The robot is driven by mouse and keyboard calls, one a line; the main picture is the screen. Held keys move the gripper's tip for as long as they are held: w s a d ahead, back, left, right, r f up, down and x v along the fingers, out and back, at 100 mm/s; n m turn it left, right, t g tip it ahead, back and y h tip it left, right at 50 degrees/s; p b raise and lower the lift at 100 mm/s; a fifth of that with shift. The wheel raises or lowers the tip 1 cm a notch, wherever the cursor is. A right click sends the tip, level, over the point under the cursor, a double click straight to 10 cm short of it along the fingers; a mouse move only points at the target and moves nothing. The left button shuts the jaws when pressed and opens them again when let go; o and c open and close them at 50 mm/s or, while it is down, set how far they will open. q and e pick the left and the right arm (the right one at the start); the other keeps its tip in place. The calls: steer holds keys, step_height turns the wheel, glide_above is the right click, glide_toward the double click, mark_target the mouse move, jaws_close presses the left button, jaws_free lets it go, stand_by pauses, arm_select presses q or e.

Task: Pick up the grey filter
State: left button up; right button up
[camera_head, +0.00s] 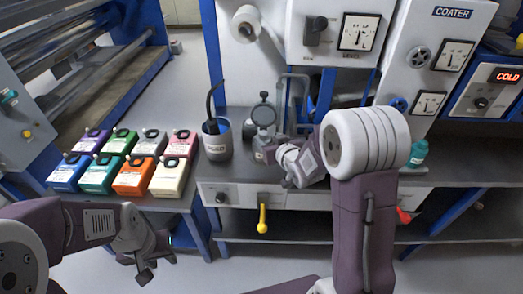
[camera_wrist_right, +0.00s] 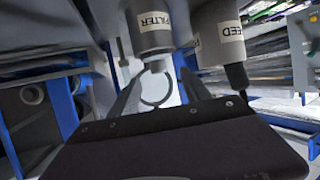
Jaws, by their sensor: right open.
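My left gripper (camera_head: 148,258) hangs low at the left, away from the filter, holding nothing visible.
A grey FEED pot (camera_head: 217,142) with a black handle stands close left of the filter; it also shows in the right wrist view (camera_wrist_right: 218,35). Several coloured boxes (camera_head: 132,176) cover the left table. A teal bottle (camera_head: 418,152) stands right. The coater panel (camera_head: 430,60) rises behind.

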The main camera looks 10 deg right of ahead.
mark_target(264, 137)
steer(key=shift+w+a+f, duration=0.15)
steer(key=shift+w+f, duration=0.1)
steer(key=shift+w, duration=0.4)
steer(key=shift+w+f, duration=0.3)
steer(key=shift+w, duration=0.2)
steer(key=x, duration=0.5)
steer(key=shift+s+r, duration=0.1)
steer(key=shift+r, duration=0.05)
steer(key=shift+c, duration=1)
jaws_close()
steer(key=shift+s+f, duration=0.2)
steer(key=shift+f, duration=0.05)
